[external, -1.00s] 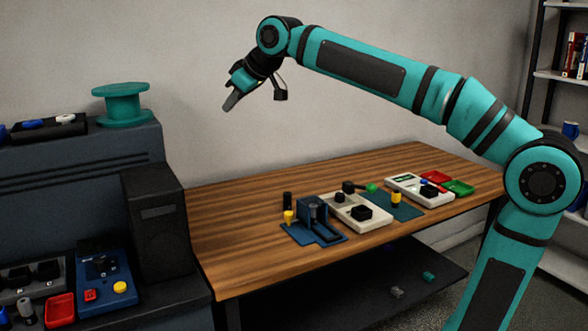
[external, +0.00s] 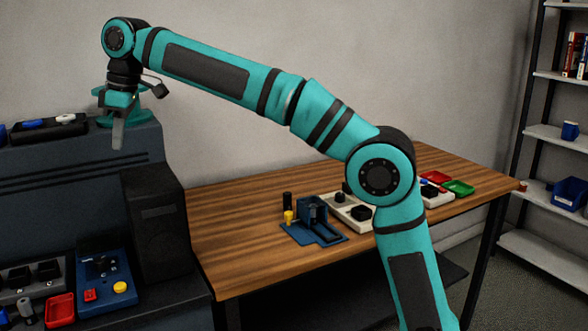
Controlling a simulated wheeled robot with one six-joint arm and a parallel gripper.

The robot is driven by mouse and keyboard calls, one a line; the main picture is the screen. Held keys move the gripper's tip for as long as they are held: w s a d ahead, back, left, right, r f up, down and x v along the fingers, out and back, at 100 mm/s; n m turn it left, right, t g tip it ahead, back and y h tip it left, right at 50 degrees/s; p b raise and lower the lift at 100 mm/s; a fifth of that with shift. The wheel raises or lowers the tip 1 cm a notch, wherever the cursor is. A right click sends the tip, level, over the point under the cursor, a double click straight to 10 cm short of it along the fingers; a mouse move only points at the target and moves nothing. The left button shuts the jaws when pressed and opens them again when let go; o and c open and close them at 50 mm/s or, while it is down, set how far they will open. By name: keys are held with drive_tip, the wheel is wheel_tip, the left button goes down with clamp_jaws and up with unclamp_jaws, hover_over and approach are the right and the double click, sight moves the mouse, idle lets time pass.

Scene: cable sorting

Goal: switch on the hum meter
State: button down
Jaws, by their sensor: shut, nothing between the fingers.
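My gripper (external: 118,142) is shut and empty. It points straight down in front of the dark cabinet's upper part at the left, overlapping the teal spool in the picture. No device is plainly labelled as the hum meter. A blue box (external: 117,270) with a red button (external: 90,295), a yellow button (external: 121,287) and a dark knob sits on the cabinet's lower ledge, well below my gripper. On the wooden table are a beige device (external: 378,217) with black blocks and a second beige device (external: 436,199), both partly hidden by my arm.
The teal spool (external: 104,122) stands on the cabinet top (external: 60,150). A red tray (external: 60,309) and a grey socket strip (external: 33,282) are at lower left. The wooden table's (external: 235,225) left part is clear.

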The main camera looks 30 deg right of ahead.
drive_tip(key=s+a+f+n+g+h, duration=0.1)
drive_tip(key=s+a+f, duration=0.15)
drive_tip(key=a, duration=0.35)
drive_tip(key=s+a+f+n+g+h, duration=0.1)
drive_tip(key=s+a+f+n, duration=0.15)
drive_tip(key=a, duration=0.35)
hover_over(90, 297)
drive_tip(key=w, duration=0.2)
wheel_tip(90, 297, down, 11)
drive_tip(key=shift+w+r, duration=0.2)
drive_tip(key=f, duration=0.4)
drive_tip(key=s+f, duration=0.1)
drive_tip(key=f, duration=0.4)
drive_tip(key=s+f, duration=0.1)
drive_tip(key=f, duration=0.4)
drive_tip(key=shift+f, duration=0.1)
idle(0.4)
